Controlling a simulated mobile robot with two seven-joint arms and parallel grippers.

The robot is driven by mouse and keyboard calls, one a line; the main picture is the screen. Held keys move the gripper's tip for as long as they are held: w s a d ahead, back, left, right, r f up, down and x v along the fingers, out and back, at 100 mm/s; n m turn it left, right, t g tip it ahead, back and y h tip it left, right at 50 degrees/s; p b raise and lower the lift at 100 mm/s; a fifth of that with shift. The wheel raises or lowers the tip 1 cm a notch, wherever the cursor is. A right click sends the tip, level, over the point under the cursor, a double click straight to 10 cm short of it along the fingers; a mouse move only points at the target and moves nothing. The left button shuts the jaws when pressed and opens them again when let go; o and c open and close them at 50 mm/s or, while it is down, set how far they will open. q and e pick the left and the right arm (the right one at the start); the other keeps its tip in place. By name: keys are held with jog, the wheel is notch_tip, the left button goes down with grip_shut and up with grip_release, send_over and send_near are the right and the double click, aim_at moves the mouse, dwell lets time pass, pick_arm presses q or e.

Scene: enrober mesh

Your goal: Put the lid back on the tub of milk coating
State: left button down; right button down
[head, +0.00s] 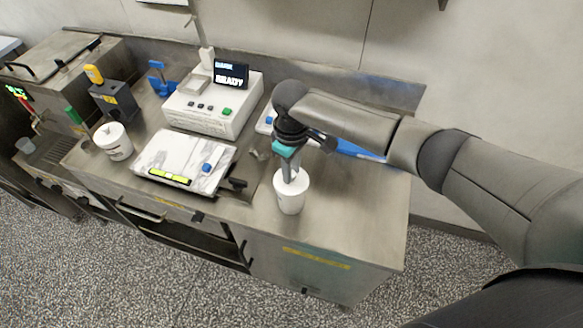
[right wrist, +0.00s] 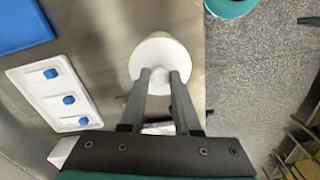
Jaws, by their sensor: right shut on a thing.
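A white tub (head: 290,196) stands upright near the front edge of the steel counter. My right gripper (head: 294,176) points down at its top, with its fingers close together. In the right wrist view the fingertips (right wrist: 161,74) are shut on the middle of a round white lid (right wrist: 158,50), at what looks like its knob. The lid appears to be on or just over the tub's rim; I cannot tell whether it is fully seated. A second white tub (head: 114,143) with a dark mark stands at the left. My left gripper is not in view.
A marbled board (head: 185,160) and a white machine with a display (head: 212,105) stand left of the tub. A white panel with blue knobs (right wrist: 62,92) and a blue mat (right wrist: 22,25) lie behind. The counter (head: 365,200) right of the tub is clear.

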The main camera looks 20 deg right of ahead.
jog(key=shift+p, duration=0.4)
dwell(0.5)
jog(key=shift+c, duration=0.4)
grip_release()
jog(key=shift+r+p, duration=1.4)
jog(key=shift+p, duration=0.1)
jog(key=shift+r+p, duration=0.3)
jog(key=shift+r, duration=1.8)
jog(key=shift+c, duration=0.2)
